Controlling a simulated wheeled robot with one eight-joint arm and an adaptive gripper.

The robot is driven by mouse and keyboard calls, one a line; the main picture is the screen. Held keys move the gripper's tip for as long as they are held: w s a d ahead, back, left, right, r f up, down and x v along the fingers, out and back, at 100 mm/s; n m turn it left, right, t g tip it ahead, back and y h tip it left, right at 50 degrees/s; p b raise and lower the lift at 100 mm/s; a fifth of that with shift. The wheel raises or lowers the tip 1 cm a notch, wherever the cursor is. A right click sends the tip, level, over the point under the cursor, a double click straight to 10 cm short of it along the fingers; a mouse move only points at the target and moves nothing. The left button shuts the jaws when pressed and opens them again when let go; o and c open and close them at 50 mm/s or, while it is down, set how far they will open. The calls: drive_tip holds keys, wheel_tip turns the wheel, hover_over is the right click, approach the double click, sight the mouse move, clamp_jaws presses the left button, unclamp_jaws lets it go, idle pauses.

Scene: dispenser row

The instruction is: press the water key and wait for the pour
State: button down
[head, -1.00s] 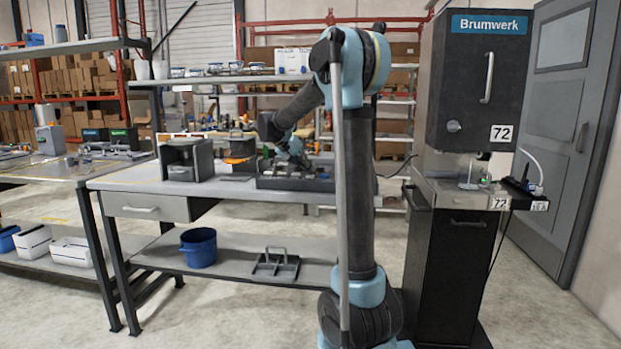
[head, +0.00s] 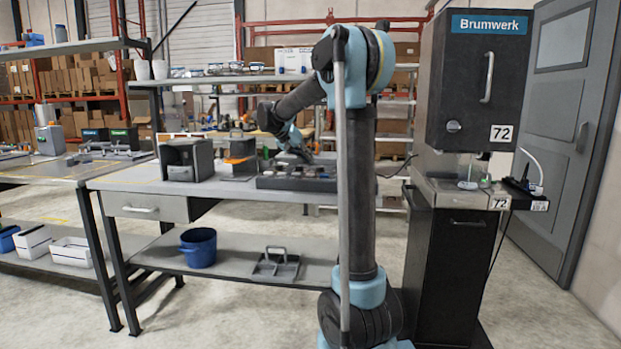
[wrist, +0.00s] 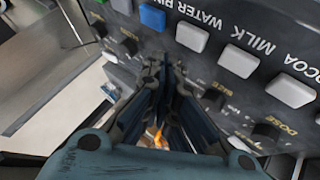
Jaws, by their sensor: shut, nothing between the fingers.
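In the wrist view, a dark key panel (wrist: 216,82) fills the upper right, its labels upside down. The white key (wrist: 192,36) lies beside the WATER label (wrist: 208,20). A blue key (wrist: 152,16) is beside BIN, and white keys are beside MILK (wrist: 239,60) and COCOA (wrist: 291,90). My gripper (wrist: 165,68) is shut and empty. Its tips appear just short of the WATER key in the picture; contact cannot be told. In the head view my gripper (head: 303,156) is over a dark unit (head: 297,184) on the bench; its keys are too small to read there.
Two dark stands (head: 186,160) and (head: 238,158) are left of the unit on the bench (head: 140,183). Dark knobs (wrist: 215,98) sit on the panel near my fingers. The Brumwerk machine (head: 476,85) stands at the right. A blue bucket (head: 198,247) is on the lower shelf.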

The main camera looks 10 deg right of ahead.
drive_tip(key=shift+r, duration=1.75)
drive_tip(key=shift+s, duration=0.1)
drive_tip(key=s+d+f+n+y, duration=0.15)
drive_tip(key=s+f, duration=0.25)
drive_tip(key=s, duration=0.5)
drive_tip(key=s+d+f+g+y, duration=0.1)
drive_tip(key=s+d+f, duration=0.15)
drive_tip(key=s, duration=0.55)
drive_tip(key=s+d+f+n+y, duration=0.1)
drive_tip(key=s+f+y, duration=0.1)
drive_tip(key=s+f, duration=0.5)
drive_tip(key=s+a+f+n+y, duration=0.1)
drive_tip(key=s+a+f+y, duration=0.1)
drive_tip(key=s+f, duration=0.6)
drive_tip(key=s+a+f+n+y, duration=0.1)
drive_tip(key=s+a+f+y, duration=0.1)
drive_tip(key=s+f, duration=0.5)
drive_tip(key=s, duration=0.5)
drive_tip(key=shift+s+f+g, duration=0.3)
drive_tip(key=shift+s+f, duration=0.05)
drive_tip(key=shift+w+f, duration=0.2)
drive_tip(key=shift+w, duration=0.25)
idle(0.5)
